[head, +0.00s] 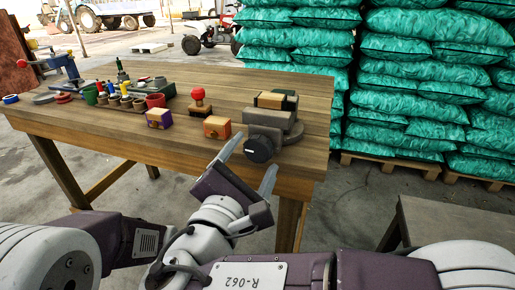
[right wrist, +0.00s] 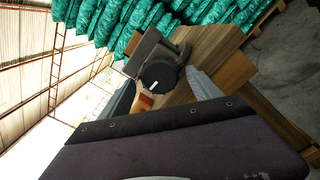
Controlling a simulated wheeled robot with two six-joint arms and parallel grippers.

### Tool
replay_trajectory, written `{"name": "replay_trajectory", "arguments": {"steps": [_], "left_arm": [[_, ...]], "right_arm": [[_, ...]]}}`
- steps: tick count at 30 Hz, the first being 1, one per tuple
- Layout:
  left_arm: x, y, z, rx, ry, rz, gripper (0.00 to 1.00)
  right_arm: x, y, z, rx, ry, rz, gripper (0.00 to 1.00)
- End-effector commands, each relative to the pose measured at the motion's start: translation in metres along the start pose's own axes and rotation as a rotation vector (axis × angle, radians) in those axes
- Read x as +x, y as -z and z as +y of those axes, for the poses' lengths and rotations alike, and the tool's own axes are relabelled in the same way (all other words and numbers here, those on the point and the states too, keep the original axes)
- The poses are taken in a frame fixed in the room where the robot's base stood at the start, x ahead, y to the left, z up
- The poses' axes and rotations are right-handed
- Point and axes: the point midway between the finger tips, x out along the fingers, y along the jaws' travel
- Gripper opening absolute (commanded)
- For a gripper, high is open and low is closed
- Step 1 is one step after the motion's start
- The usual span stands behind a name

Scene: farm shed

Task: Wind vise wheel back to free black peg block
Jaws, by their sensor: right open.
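The grey vise (head: 272,121) stands at the right front of the wooden table. Its black round wheel (head: 259,149) faces me at the front edge and shows a white mark in the right wrist view (right wrist: 158,74). A tan block (head: 270,100) sits at the top of the vise, with a dark piece behind it; I cannot tell which is the black peg block. My right gripper (head: 249,163) is open and empty just in front of the wheel. In the right wrist view its fingers lie to either side of the wheel, with no clear contact. My left gripper is out of view.
Green sacks (head: 405,90) are stacked on pallets behind. Another wooden surface (head: 455,225) is at the right.

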Motion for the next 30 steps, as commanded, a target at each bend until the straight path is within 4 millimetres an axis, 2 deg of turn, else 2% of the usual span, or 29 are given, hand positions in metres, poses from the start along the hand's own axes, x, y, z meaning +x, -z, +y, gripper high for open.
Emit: {"name": "replay_trajectory", "arguments": {"steps": [6, 12, 20, 23, 26, 29, 30], "left_arm": [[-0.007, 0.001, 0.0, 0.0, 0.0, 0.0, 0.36], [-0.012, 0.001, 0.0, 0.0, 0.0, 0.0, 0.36], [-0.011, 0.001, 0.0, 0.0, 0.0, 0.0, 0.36], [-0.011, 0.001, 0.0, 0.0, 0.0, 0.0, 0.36], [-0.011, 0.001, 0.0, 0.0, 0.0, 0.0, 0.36], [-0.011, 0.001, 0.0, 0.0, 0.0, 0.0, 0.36], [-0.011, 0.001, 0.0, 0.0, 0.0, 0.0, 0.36]], "right_arm": [[-0.042, -0.001, 0.002, -0.002, -0.005, 0.003, 0.73], [-0.07, -0.001, 0.001, -0.001, -0.003, 0.002, 0.73], [-0.073, -0.001, 0.0, 0.001, 0.0, -0.001, 0.73], [-0.067, 0.003, -0.006, -0.006, 0.024, 0.005, 0.73], [-0.038, 0.019, -0.044, -0.029, 0.166, 0.043, 0.73], [-0.003, 0.043, -0.122, -0.007, 0.445, 0.11, 0.73], [0.005, 0.052, -0.159, 0.029, 0.579, 0.138, 0.73]]}}
